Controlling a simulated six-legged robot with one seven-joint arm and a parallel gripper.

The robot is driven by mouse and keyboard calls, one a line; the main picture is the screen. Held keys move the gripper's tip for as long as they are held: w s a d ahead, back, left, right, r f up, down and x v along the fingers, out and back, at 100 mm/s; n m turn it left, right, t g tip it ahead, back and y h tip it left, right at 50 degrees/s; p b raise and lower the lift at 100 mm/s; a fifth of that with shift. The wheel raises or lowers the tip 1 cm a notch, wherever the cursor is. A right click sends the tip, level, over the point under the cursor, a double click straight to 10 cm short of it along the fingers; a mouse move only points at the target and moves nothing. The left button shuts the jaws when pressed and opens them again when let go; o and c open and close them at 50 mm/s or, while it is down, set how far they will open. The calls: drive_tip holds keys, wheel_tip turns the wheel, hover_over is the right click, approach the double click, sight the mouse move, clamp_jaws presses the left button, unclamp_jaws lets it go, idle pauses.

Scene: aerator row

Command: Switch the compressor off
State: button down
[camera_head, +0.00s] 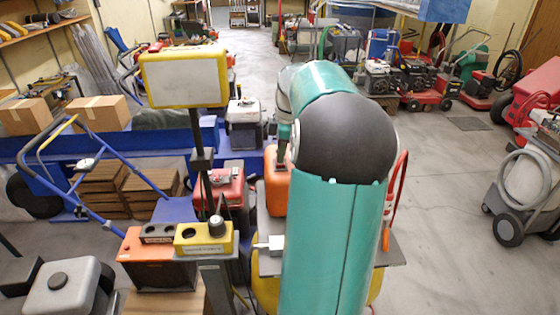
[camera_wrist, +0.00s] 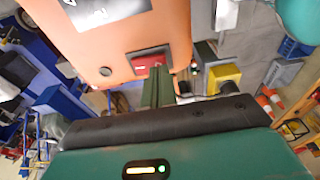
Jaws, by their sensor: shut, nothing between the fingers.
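An orange housing (camera_wrist: 120,30), which looks like the compressor, fills the upper left of the wrist view. A red switch (camera_wrist: 146,64) in a dark frame sits near its lower edge, with a small pale mark on it. Which way the switch is tipped I cannot tell. My gripper (camera_wrist: 158,82) is shut and empty, its green fingertips right at the switch and covering part of it. Whether they touch it is unclear.
A yellow box with a black knob (camera_head: 204,238) stands left of my arm; a yellow box also shows right of my fingers in the wrist view (camera_wrist: 224,78). A yellow-framed panel (camera_head: 186,78) stands on a post. A blue trolley (camera_head: 110,170) is at left.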

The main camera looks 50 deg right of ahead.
drive_tip(key=shift+f, duration=0.45)
drive_tip(key=shift+r, duration=3.55)
drive_tip(key=shift+a, duration=0.15)
